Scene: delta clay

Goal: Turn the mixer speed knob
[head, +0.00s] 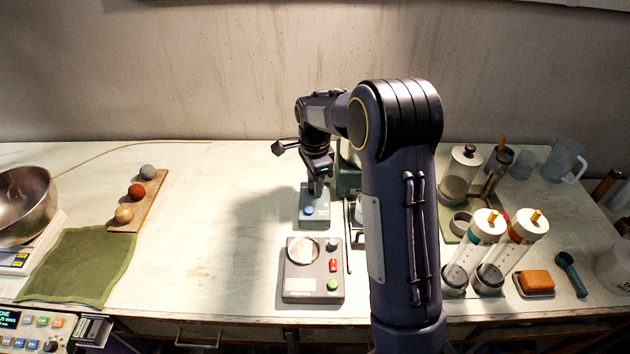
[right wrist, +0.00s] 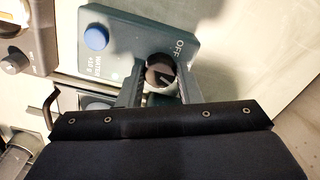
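The mixer's blue-grey control base (head: 314,222) stands near the middle of the table, with a round blue button (head: 309,210). In the right wrist view the base (right wrist: 185,30) carries the blue button (right wrist: 96,37) and a dark round speed knob (right wrist: 160,70) with a pale pointer line, close to the word OFF. My right gripper (head: 318,186) reaches down over the back of the base. In the right wrist view its two fingers (right wrist: 162,78) lie on either side of the knob and appear to touch it. The gripper hides the knob in the head view. My left gripper is out of view.
A grey device (head: 296,292) with a round plate, red switch and green button stands in front of the base. Clear cylinders (head: 488,228), an orange block (head: 537,281) and jars stand right. A green cloth (head: 85,262) and metal bowl (head: 24,200) lie left.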

